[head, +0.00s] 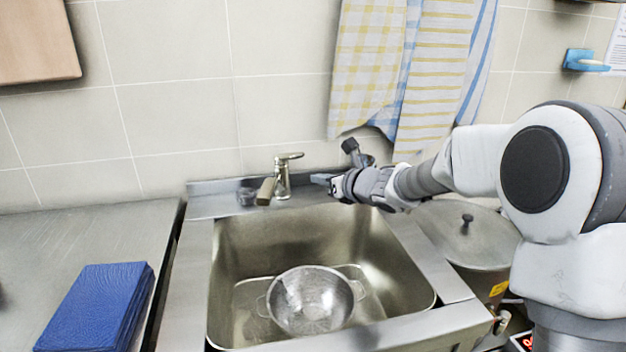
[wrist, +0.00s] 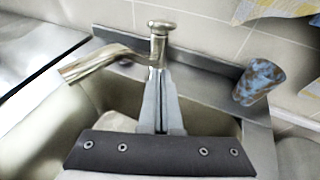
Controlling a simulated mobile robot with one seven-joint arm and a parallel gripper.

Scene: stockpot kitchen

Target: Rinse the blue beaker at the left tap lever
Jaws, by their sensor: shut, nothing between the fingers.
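The blue mottled beaker (wrist: 258,80) stands on the metal ledge behind the sink, right of the tap in the wrist view. In the head view I cannot make it out; my arm covers that area. The tap (head: 282,180) rises from the same ledge, with its lever on top and its spout pointing over the basin. In the wrist view the tap (wrist: 158,48) is straight ahead, its spout running left. My gripper (head: 320,179) is shut and empty, right of the tap. In the wrist view its fingertips (wrist: 158,70) overlap the tap body; contact is unclear.
A metal colander (head: 310,300) sits in the sink basin (head: 225,260). A lidded stockpot (head: 462,232) stands right of the sink, beneath my arm. A blue book-like block (head: 95,305) lies on the left counter (head: 60,240). Towels (head: 415,75) hang behind.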

